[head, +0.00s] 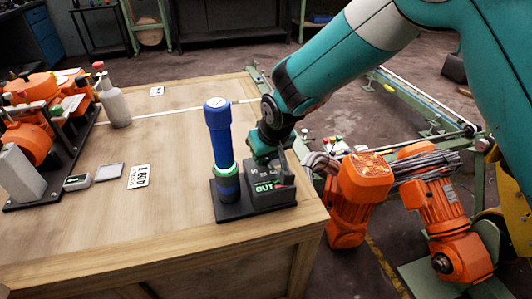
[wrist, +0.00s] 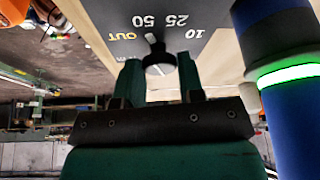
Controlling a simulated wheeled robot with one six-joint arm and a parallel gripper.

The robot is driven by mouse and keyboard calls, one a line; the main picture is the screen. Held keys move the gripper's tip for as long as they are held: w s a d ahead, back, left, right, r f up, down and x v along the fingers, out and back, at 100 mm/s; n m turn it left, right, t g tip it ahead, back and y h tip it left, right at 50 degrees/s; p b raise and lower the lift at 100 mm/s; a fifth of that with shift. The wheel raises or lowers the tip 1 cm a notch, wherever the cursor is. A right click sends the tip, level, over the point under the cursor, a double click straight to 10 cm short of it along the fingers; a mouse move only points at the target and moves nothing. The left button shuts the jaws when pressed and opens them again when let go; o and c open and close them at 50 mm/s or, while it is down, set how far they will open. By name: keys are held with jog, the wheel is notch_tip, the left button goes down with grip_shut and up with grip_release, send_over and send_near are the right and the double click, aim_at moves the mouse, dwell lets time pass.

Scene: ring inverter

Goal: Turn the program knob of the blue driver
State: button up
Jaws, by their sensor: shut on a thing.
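The blue driver (head: 221,145) stands upright on a black base (head: 232,211) near the table's right edge, with a glowing green ring at its lower part. It also shows at the right of the wrist view (wrist: 294,110). My gripper (head: 268,157) reaches down over this box. In the wrist view my gripper (wrist: 159,72) has its two green fingers on either side of the dark round program knob (wrist: 159,62), shut on it. The knob's pale pointer lies near the printed 50, beside OUT. In the head view the gripper hides the knob.
A wooden table (head: 150,215) carries a printed label (head: 139,176), a grey bottle (head: 115,104) and an orange machine (head: 30,125) at the left. Orange motors (head: 362,180) stand close beyond the table's right edge. The table's middle is mostly clear.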

jog(key=o, duration=0.9)
jog(key=p+v, duration=0.1)
jog(key=v, duration=1.6)
jog(key=shift+s+d+r, duration=0.15)
jog(key=shift+s+d, duration=0.05)
jog(key=s+d+r+g+p, duration=0.1)
jog(key=s+d+r+p, duration=0.2)
jog(key=s, duration=0.4)
jog(key=s+d+r+n+g+y+p, duration=0.1)
jog(key=s+d+r+p, duration=0.3)
jog(key=s, duration=0.3)
jog(key=s+d+r+g+y+p, duration=0.1)
jog(key=s+d+r+p, duration=0.2)
jog(key=s+d+r, duration=0.2)
jog(key=shift+s+r+g+p, duration=0.15)
jog(key=shift+s+r+g, duration=0.05)
jog(key=shift+s, duration=0.6)
jog(key=shift+s+r+g+p, duration=0.15)
jog(key=shift+s+r+g, duration=0.1)
jog(key=shift+s, duration=0.55)
